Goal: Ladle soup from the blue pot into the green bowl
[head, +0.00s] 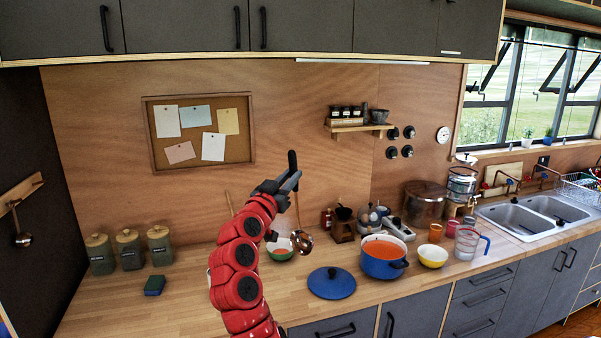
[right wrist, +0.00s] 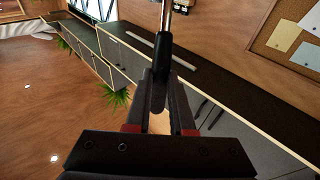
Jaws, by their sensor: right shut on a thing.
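My right gripper (head: 289,181) is raised above the counter, shut on the black handle of a ladle. The ladle's copper-coloured bowl (head: 303,242) hangs below it, near the right edge of the green bowl in the picture; I cannot tell whether it holds soup. The right wrist view shows the ladle's handle (right wrist: 162,60) between the fingers. The green bowl (head: 281,254), pale inside, stands on the counter, partly hidden by my red arm. The blue pot (head: 383,267) stands open to the right with orange soup in it. My left gripper is not in view.
The blue lid (head: 331,284) lies on the counter in front, left of the pot. A yellow bowl (head: 433,257) and a clear measuring jug (head: 467,244) stand right of the pot. A coffee grinder (head: 342,226) stands behind. Canisters (head: 130,250) and a sponge (head: 155,285) are at left.

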